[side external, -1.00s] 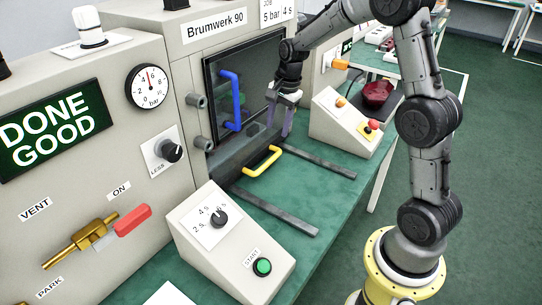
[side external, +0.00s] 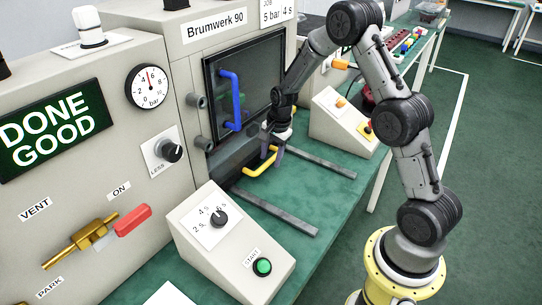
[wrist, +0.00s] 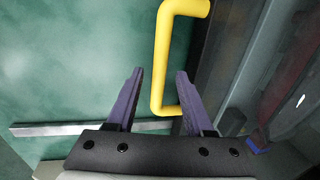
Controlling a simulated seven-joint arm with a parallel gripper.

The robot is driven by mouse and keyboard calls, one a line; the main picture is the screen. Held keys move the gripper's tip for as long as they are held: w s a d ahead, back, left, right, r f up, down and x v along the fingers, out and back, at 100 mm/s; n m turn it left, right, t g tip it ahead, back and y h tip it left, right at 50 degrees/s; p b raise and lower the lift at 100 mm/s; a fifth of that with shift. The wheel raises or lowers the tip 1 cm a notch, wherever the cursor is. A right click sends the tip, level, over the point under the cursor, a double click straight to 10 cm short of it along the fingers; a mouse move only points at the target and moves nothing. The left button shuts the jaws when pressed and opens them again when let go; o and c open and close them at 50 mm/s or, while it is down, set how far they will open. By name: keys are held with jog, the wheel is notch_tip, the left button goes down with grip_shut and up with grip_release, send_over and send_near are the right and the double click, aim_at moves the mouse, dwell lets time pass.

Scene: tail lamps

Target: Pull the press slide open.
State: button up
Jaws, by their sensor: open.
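The press slide's yellow handle (side external: 262,162) sticks out low at the front of the press, above the green bench. In the wrist view the yellow handle (wrist: 163,62) runs up the picture, its near end close to the fingertips. My gripper (side external: 271,151) is just above the handle at its right end. In the wrist view my gripper (wrist: 160,74) is open with two purple fingers. The slide body behind the handle is mostly dark and partly hidden.
Two grey rails (side external: 280,212) lie on the green bench (side external: 290,185) in front of the press. A blue handle (side external: 230,100) is on the dark door. A start box (side external: 228,245) stands at front left, another control box (side external: 342,123) at right. The bench between the rails is clear.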

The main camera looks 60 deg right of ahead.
grip_shut()
dwell(1.4)
